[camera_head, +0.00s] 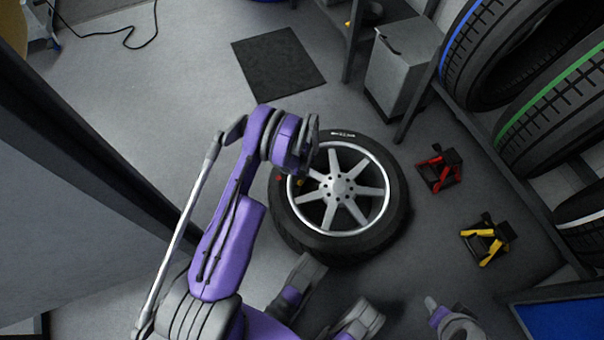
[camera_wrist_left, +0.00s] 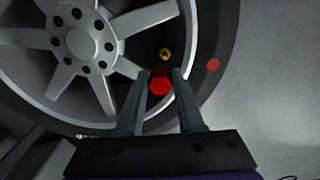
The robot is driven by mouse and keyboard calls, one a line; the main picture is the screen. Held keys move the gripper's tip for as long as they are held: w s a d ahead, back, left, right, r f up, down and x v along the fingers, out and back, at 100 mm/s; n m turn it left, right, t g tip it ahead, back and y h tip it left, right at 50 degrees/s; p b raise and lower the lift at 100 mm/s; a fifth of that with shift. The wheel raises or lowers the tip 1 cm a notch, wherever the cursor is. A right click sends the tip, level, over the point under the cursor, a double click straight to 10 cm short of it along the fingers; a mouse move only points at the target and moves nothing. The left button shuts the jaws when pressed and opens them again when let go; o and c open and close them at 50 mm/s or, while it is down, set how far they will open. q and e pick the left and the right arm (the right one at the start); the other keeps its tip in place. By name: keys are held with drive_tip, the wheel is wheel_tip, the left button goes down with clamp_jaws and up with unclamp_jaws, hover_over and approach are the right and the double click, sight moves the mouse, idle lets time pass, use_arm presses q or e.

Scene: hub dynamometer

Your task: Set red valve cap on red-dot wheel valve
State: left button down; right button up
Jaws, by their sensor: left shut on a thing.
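The red valve cap (camera_wrist_left: 159,84) sits between the two fingers of my left gripper (camera_wrist_left: 161,73), which is shut on it. The wheel (camera_head: 341,190) lies flat on the floor, with a silver multi-spoke rim and black tire. Its brass valve (camera_wrist_left: 165,54) shows just beyond the cap in the left wrist view; the cap appears apart from it. A red dot (camera_wrist_left: 213,65) marks the tire beside the valve; it also shows in the head view (camera_head: 278,178). In the head view my left wrist hangs over the wheel's upper left, and the cap cannot be made out.
A red stand (camera_head: 439,169) and a yellow stand (camera_head: 486,239) are on the floor right of the wheel. Tires hang on a rack at the right, near a grey cabinet (camera_head: 402,65). A dark mat (camera_head: 278,65) lies behind the wheel.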

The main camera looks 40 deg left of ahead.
use_arm(q)
drive_tip(key=shift+s+a+f+b, duration=0.15)
drive_tip(key=shift+a+f, duration=0.1)
drive_tip(key=shift+f, duration=0.3)
drive_tip(key=shift+s+a+f+b, duration=0.1)
drive_tip(key=shift+a+f+b, duration=0.1)
drive_tip(key=shift+f, duration=0.35)
drive_tip(key=shift+f+b, duration=1.1)
drive_tip(key=shift+f, duration=1.65)
drive_tip(key=shift+f, duration=0.6)
drive_tip(key=c, duration=0.8)
unclamp_jaws()
drive_tip(key=shift+r, duration=0.1)
